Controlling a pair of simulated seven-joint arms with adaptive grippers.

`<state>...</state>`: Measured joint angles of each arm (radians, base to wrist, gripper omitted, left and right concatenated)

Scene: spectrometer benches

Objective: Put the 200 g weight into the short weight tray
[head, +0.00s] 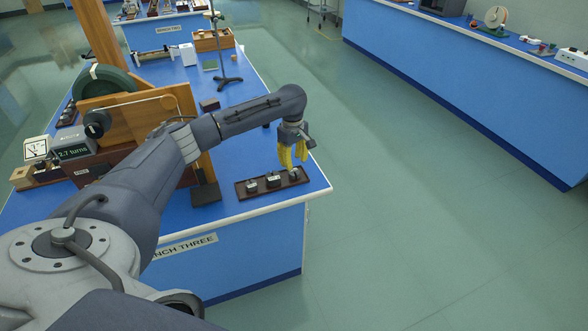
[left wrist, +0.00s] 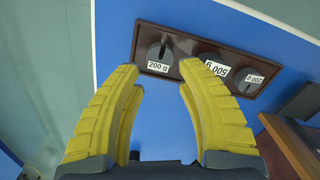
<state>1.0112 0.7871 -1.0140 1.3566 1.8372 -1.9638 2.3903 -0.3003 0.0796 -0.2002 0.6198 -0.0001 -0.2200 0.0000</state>
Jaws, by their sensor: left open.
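A long dark tray (head: 262,191) holding three grey weights lies near the front right corner of the blue bench; it also shows in the left wrist view (left wrist: 222,60). My left gripper (head: 292,160) hangs above that end, yellow fingers pointing down. In the left wrist view its fingers (left wrist: 158,68) are apart and empty, on either side of the weight's label. My right gripper is not in view.
A dark flat plate (head: 206,196) lies left of the tray, by a wooden apparatus (head: 135,115); I cannot tell whether it is a tray. Bench edges are near.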

